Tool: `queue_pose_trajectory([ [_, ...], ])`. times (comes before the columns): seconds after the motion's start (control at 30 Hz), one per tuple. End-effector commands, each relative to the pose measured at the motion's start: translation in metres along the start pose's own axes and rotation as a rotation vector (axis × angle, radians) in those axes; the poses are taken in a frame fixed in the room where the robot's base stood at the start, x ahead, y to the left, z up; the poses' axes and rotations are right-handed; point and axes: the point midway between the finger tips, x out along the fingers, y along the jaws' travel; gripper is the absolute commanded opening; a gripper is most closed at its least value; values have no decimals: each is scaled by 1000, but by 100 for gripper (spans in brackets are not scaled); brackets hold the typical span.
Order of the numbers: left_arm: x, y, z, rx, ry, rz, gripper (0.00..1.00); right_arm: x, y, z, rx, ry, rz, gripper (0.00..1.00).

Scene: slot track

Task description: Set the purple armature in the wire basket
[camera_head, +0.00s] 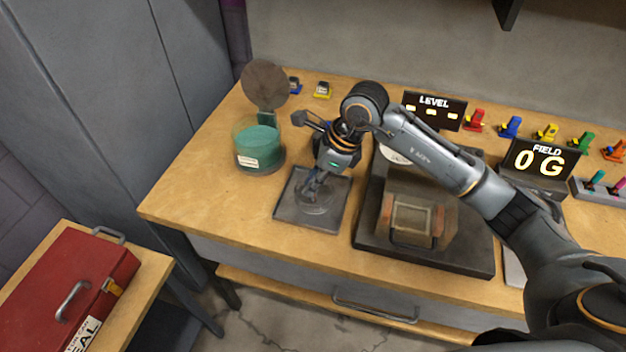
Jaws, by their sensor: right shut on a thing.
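My right gripper (314,187) points down over a dark square tray (290,217) near the table's front left. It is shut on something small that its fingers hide. A clear round dish or low basket (318,206) sits on the tray, just under the fingertips. I cannot tell whether this is the wire basket or whether the fingers touch it. No purple armature can be made out. My left gripper is not in view.
A glass jar of teal liquid (259,145) with its round lid raised stands left of my gripper. A dark base with a framed block (411,221) stands to the right. LEVEL (434,109) and FIELD (539,162) displays and several coloured pieces line the back. A red toolbox (75,290) sits lower left.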

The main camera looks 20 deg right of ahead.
Motion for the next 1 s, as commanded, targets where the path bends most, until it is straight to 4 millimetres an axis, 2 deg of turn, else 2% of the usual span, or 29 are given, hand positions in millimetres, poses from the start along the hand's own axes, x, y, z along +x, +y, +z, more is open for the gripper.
queue_pose_trajectory([
  [0.43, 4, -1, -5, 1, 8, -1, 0, 3, 0, -1, -1, 0, 0, 0],
  [0.47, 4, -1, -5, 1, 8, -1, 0, 3, 0, -1, -1, 0, 0, 18],
  [0.57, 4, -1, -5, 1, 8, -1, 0, 2, 0, -1, 0, 0, 0, 39],
  [0.87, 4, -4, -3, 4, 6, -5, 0, 2, 0, -1, 0, 0, 0, 41],
  [1.0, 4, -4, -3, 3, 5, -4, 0, -8, -1, -1, -1, -1, -2, 41],
])
